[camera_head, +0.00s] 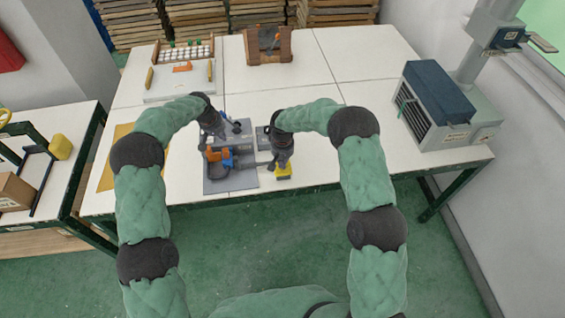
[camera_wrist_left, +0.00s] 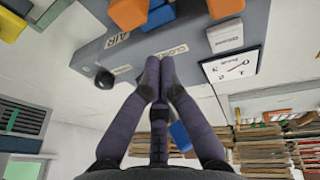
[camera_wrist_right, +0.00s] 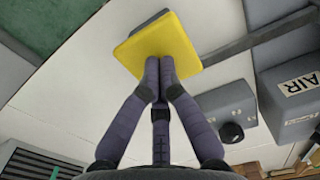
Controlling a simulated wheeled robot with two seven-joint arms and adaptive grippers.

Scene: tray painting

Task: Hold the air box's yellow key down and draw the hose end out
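The grey air box (camera_head: 240,138) stands on the white table; its AIR label shows in the left wrist view (camera_wrist_left: 117,40). The yellow key (camera_wrist_right: 160,45) is a square plate on a grey base, joined by a bar towards the box. My right gripper (camera_head: 284,166) is shut, its fingertips at the yellow key (camera_head: 283,176), seemingly touching it. My left gripper (camera_wrist_left: 158,68) is shut, with no object visible between its tips, over the edge of the air box (camera_wrist_left: 180,25). I cannot clearly make out the hose end.
Orange (camera_head: 214,154) and blue (camera_head: 227,160) parts sit by a grey tray (camera_head: 240,181) near the table's front edge. A small grey box with a black knob (camera_wrist_right: 230,130) is beside the air box. A louvred machine (camera_head: 430,108) stands at right.

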